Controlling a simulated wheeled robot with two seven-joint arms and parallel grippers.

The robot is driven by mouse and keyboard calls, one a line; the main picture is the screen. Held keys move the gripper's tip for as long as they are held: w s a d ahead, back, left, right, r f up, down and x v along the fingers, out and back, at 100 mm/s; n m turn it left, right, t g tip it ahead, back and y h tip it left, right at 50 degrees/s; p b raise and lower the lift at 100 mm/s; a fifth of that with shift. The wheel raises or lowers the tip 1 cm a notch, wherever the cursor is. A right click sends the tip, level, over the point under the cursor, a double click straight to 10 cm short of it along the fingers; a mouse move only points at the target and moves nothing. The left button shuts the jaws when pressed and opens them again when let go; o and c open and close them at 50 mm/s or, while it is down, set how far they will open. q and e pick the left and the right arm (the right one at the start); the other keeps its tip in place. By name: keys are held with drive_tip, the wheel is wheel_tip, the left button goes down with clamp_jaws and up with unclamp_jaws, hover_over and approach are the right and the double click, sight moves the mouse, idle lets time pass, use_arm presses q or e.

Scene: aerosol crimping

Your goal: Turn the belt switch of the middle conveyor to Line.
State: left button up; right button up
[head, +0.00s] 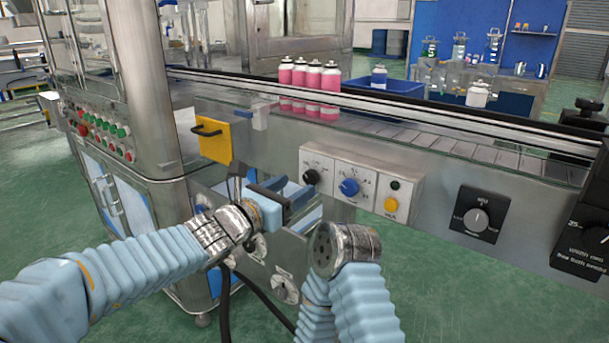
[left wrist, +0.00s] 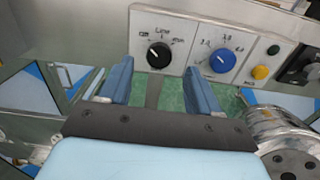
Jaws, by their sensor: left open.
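The belt switch, a black knob (head: 311,177) on a pale panel at the front of the conveyor, also shows in the left wrist view (left wrist: 159,55). "Line" is printed above it. Its white mark seems to point up and to the left, toward the smaller label there. My left gripper (head: 293,190) is open and empty, just in front of and slightly below the knob. In the left wrist view, its two blue fingers (left wrist: 160,75) stand apart, with the knob between and beyond their tips. No contact shows. My right arm's wrist is in view, but no right gripper fingers show.
Right of the switch are a blue dial (head: 349,187) and a yellow button (head: 391,205). A black speed dial (head: 477,219) sits farther right. A yellow handled box (head: 213,140) is at left. Pink cans (head: 314,75) stand on the conveyor. My right forearm is close below the panel.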

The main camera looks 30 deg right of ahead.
sight(309, 178)
use_arm(q)
drive_tip(key=shift+p+x, duration=0.5)
drive_tip(key=shift+x, duration=1.9)
drive_tip(key=shift+c, duration=0.4)
drive_tip(key=shift+f, duration=0.1)
drive_tip(key=c, duration=1)
